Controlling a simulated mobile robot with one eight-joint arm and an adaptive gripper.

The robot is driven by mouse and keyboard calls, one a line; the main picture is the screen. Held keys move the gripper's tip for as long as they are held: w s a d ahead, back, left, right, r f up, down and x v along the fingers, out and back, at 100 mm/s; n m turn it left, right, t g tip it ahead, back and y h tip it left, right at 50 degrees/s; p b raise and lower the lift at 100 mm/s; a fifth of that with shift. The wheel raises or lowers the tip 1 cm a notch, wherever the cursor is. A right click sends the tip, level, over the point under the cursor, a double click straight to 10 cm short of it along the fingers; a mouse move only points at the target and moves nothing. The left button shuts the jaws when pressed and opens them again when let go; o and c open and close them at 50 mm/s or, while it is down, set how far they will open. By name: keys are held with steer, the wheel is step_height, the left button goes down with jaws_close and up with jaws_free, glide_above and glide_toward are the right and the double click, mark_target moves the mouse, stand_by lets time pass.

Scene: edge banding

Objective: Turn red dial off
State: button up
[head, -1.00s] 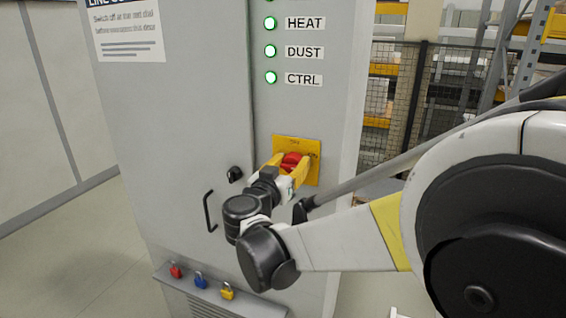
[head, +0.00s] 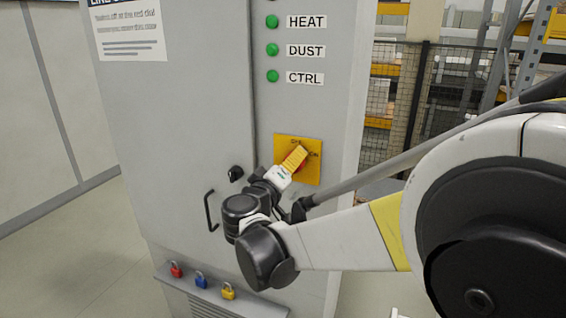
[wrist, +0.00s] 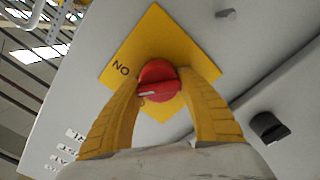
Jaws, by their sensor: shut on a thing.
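The red dial (wrist: 158,82) sits on a yellow square plate (head: 312,172) on the grey cabinet front. My gripper (head: 301,155) reaches the plate from the lower left in the head view and covers most of the dial there. In the wrist view my gripper (wrist: 160,84) has its two yellow fingers on either side of the dial, closed on it. A white mark shows on the dial. The "ON" label shows on the plate; the other label is partly covered by a finger in the head view.
Green HEAT (head: 272,22), DUST (head: 272,50) and CTRL (head: 272,76) lamps sit above the plate and look unlit. A black handle (head: 210,211) is left of my wrist. Red, blue and yellow padlocks (head: 200,281) hang on a ledge below.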

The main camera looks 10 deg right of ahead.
steer(key=n, duration=0.3)
steer(key=shift+n, duration=0.3)
steer(key=shift+f+n, duration=0.1)
steer(key=shift+n, duration=1.7)
steer(key=o, duration=1.2)
steer(key=shift+w, duration=0.1)
steer(key=shift+a, duration=0.1)
steer(key=v, duration=1.2)
